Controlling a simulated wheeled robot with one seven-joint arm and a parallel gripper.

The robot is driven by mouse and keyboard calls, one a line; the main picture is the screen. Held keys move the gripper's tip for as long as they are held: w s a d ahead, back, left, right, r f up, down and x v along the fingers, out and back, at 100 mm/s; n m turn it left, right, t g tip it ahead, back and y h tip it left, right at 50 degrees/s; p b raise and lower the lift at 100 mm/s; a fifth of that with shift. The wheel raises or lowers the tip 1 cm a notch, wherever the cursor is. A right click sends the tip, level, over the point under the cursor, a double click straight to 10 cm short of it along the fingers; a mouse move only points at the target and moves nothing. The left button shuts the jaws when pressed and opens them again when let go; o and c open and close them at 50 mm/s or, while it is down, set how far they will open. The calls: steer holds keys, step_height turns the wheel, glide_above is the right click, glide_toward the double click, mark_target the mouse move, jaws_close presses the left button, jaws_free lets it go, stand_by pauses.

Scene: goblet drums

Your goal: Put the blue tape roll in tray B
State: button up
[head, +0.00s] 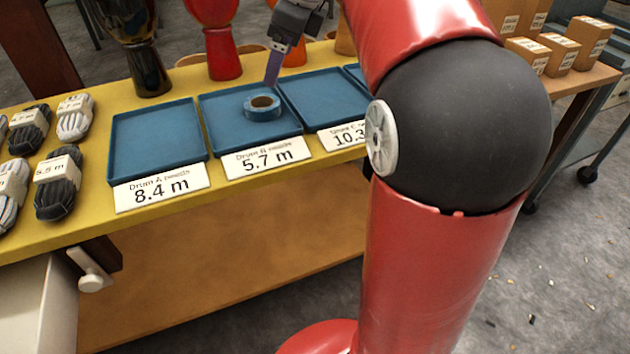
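The blue tape roll (262,107) lies flat in the middle blue tray (228,136), whose card reads "Drum B needs 5.7 m". Its hole faces up and shows a tan inner core. My gripper (272,80) points down just behind and above the roll, over the tray's back part. A gap shows between the visible fingertip and the roll. Only one finger shape shows clearly, so I cannot tell the opening between the fingers.
An empty blue tray (155,142) with an 8.4 m card stands at left. A third tray (322,98) is at right, partly behind my arm. Dark and red goblet drums (222,55) stand behind the trays. Rope bundles (58,185) lie at far left.

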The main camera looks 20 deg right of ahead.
steer(key=s+a+f+n+t+h, duration=0.1)
steer(key=s+f+n, duration=0.7)
steer(key=s+n, duration=0.3)
steer(key=s+a+f+n+t+h, duration=0.1)
steer(key=s+a+f+n, duration=0.1)
steer(key=s+f+n, duration=0.6)
steer(key=s+n, duration=0.4)
steer(key=n, duration=0.1)
steer(key=shift+f+n+h, duration=0.3)
steer(key=shift+f+h, duration=0.05)
steer(key=shift+h, duration=0.05)
